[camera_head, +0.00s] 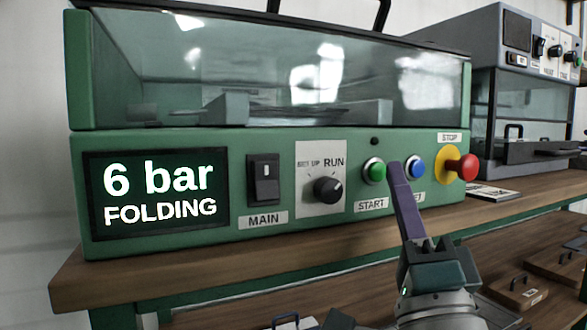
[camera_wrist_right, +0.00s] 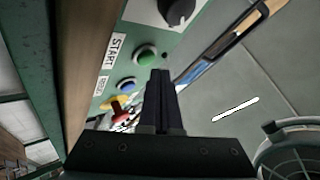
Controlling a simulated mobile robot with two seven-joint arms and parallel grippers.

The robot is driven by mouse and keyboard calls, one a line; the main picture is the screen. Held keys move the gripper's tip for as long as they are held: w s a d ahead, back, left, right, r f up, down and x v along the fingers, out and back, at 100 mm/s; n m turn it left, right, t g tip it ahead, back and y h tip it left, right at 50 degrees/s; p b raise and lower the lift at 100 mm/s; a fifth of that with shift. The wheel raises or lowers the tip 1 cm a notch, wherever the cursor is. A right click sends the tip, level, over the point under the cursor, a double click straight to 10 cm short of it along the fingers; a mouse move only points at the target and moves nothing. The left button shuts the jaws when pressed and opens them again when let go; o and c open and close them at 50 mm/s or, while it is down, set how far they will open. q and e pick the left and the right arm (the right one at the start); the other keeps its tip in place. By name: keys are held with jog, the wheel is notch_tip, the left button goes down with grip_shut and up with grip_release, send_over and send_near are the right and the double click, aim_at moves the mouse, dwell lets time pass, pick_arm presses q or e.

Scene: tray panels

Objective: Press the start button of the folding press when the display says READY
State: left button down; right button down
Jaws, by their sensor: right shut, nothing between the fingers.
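The folding press (camera_head: 270,143) is a green machine with a clear front window. Its display (camera_head: 158,192) reads "6 bar FOLDING". The green start button (camera_head: 375,171), above the START label, shows in full; it also shows in the right wrist view (camera_wrist_right: 147,56). My right gripper (camera_head: 394,166) is shut and empty, its fingertips in front of the panel between the green and blue buttons. In the right wrist view its tips (camera_wrist_right: 160,74) appear just beside the green button. I cannot tell whether they touch the panel.
The blue button (camera_head: 415,167) and the red stop button (camera_head: 461,167) on yellow sit right of START. A MAIN switch (camera_head: 264,180) and a SET UP/RUN knob (camera_head: 327,189), its pointer toward RUN, sit left. Another grey machine (camera_head: 500,40) stands at the right.

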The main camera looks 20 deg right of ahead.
jog(key=shift+y, duration=0.3)
jog(key=shift+s+d+p, duration=0.2)
jog(key=shift+s+p, duration=1.1)
jog(key=shift+s, duration=1.2)
